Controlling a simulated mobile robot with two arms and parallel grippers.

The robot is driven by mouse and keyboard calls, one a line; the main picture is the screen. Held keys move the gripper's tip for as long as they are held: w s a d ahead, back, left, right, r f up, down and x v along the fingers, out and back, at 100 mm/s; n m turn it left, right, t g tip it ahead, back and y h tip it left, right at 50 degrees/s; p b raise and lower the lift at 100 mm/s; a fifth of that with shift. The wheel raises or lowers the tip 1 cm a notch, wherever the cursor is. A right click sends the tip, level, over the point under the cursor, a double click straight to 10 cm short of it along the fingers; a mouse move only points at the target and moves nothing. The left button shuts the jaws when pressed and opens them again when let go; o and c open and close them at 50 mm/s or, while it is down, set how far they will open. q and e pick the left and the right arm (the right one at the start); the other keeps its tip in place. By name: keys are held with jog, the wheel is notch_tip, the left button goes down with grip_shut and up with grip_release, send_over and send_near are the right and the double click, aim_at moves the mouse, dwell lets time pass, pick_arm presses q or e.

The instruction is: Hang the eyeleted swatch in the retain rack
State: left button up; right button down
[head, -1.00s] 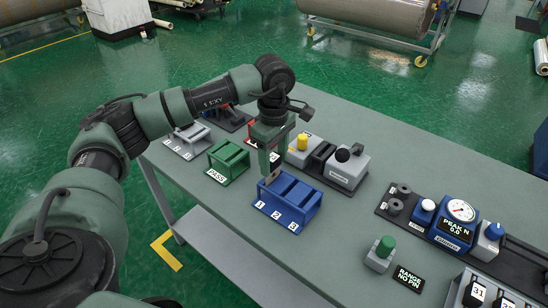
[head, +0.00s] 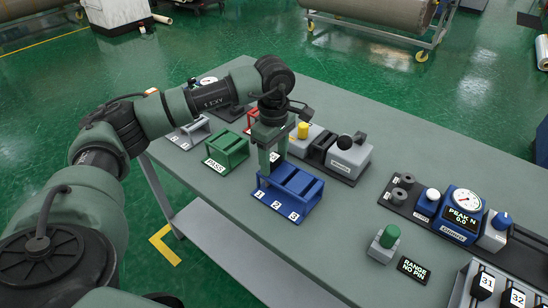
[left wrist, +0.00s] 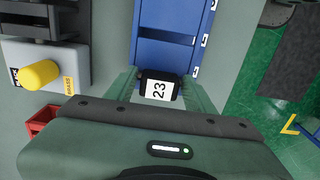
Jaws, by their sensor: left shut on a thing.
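My left gripper (head: 265,168) points down over the near-left end of the blue rack (head: 297,190), which carries labels 1, 2 and 3. In the left wrist view, the two fingers are closed on a black piece labelled 23 (left wrist: 158,88), right beside the blue rack (left wrist: 165,45). I take this piece for the swatch; its eyelet and lower part are hidden. I cannot tell whether it touches the rack. My right gripper is not in view.
A green PASS rack (head: 226,155) and a grey rack (head: 187,138) stand left of the blue one. A grey unit with a yellow knob (head: 303,130) and black knob is behind. A gauge unit (head: 461,213) and a green-capped button (head: 388,236) are to the right.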

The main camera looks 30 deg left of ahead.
pick_arm(q)
jog(key=o, duration=1.4)
jog(key=shift+o, duration=0.2)
notch_tip(320, 180, up, 8)
jog(key=shift+f+b, duration=0.1)
jog(key=shift+b, duration=0.55)
